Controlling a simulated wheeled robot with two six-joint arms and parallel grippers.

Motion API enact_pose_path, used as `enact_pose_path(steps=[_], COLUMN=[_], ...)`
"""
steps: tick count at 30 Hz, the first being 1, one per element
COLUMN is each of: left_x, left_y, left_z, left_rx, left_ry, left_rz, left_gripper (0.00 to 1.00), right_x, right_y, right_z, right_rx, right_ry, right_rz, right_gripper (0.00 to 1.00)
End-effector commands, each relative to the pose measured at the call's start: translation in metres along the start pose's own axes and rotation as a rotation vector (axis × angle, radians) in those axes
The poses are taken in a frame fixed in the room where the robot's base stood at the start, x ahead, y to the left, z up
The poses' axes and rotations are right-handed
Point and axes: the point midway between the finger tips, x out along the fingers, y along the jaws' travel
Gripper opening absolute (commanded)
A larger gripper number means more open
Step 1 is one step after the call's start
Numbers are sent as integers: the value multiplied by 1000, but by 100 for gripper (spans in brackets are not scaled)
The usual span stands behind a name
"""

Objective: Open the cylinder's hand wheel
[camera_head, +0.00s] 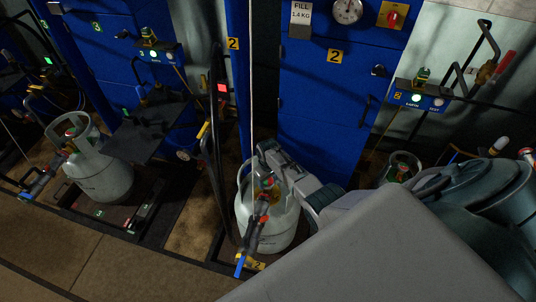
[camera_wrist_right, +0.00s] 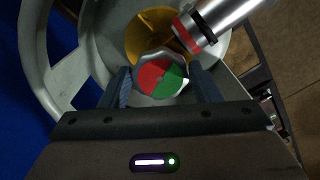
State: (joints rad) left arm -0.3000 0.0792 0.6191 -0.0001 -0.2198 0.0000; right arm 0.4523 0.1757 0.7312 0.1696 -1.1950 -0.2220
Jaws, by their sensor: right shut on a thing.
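A grey gas cylinder (camera_head: 281,226) with a collar guard stands on scale 2. Its hand wheel (camera_wrist_right: 162,77), with red and green sectors, faces the right wrist camera in front of a brass-coloured part (camera_wrist_right: 150,38). My right gripper (camera_head: 264,184) reaches down into the collar from the right. In the right wrist view its two fingers (camera_wrist_right: 163,86) flank the wheel, and it is shut on the wheel. In the head view the wheel is mostly hidden by the gripper and the filling connector. My left gripper is not in view.
A silver filling connector (camera_wrist_right: 213,24) with a red band sits beside the wheel. It shows in the head view with a blue hose end (camera_head: 240,266). Another cylinder (camera_head: 104,178) stands at left on scale 3. Blue cabinets (camera_head: 325,110) rise behind, and a black post (camera_head: 216,170) stands close left.

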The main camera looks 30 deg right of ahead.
Motion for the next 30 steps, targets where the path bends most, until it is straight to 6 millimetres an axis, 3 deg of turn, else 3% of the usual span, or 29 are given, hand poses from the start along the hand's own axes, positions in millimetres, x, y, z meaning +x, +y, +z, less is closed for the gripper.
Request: enact_pose_path(steps=[30], left_x=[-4], left_y=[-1], left_z=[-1], left_rx=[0], left_ry=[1], left_rz=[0], left_gripper=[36], right_x=[-1], right_y=[4], right_z=[-3], right_rx=[-918], right_ry=[2], right_rz=[0], right_gripper=[34])
